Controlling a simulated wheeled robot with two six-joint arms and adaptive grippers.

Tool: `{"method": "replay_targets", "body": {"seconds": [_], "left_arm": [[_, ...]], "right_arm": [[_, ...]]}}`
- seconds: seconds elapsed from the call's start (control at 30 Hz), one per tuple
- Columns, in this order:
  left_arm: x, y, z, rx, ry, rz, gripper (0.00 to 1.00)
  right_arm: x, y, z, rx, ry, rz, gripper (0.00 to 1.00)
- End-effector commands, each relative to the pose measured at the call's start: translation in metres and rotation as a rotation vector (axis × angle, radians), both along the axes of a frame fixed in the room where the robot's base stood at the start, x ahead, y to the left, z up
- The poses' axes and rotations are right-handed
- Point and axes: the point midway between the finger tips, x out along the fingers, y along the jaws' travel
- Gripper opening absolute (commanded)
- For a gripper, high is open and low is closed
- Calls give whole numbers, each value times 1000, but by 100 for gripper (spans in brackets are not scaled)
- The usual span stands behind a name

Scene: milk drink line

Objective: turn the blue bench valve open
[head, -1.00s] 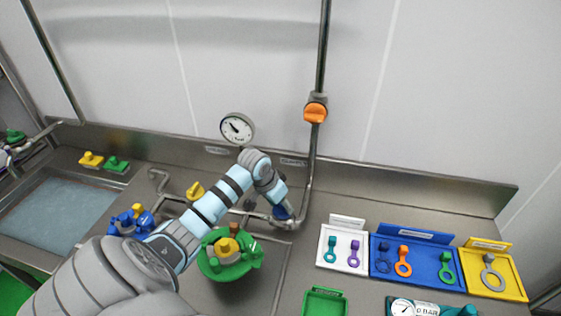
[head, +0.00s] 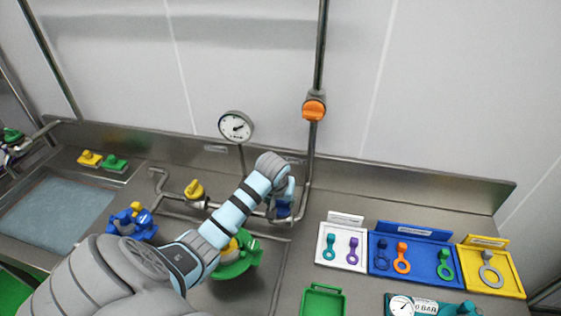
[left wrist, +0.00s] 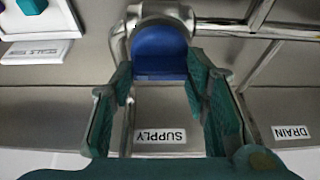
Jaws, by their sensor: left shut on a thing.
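The blue bench valve's handle (head: 284,209) is on the bench pipe at the foot of the vertical pipe. In the left wrist view the blue handle (left wrist: 160,50) sits between the two green fingers, above an upside-down SUPPLY label (left wrist: 160,136). My left gripper (left wrist: 159,72) is shut on this handle. In the head view my left gripper (head: 284,196) is partly hidden by its own wrist. The round gauge (head: 236,126) on the wall has its needle pointing right and slightly up. My right gripper is in neither view.
A yellow valve (head: 195,189) sits on the pipe to the left, and an orange valve (head: 314,108) on the vertical pipe. A green flanged part (head: 246,262) lies under my forearm. White (head: 328,262), blue (head: 378,272) and yellow (head: 512,283) trays stand at right.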

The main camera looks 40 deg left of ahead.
Motion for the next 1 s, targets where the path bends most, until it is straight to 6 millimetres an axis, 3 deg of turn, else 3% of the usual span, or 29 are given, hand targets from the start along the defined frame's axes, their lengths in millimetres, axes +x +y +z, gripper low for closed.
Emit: {"method": "replay_targets", "body": {"seconds": [0.33, 0.37, 0.5, 0.83, 1.0], "left_arm": [[1, 1, 1, 1, -3, 5, 14], [1, 1, 1, 1, -3, 5, 44], [1, 0, 1, 0, -2, 4, 62], [-1, -1, 5, 1, -2, 3, 62], [-11, -6, 35, 2, -6, 2, 62]], "right_arm": [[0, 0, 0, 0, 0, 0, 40], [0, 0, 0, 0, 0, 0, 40], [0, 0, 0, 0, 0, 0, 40], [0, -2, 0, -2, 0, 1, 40], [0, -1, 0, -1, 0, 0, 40]]}}
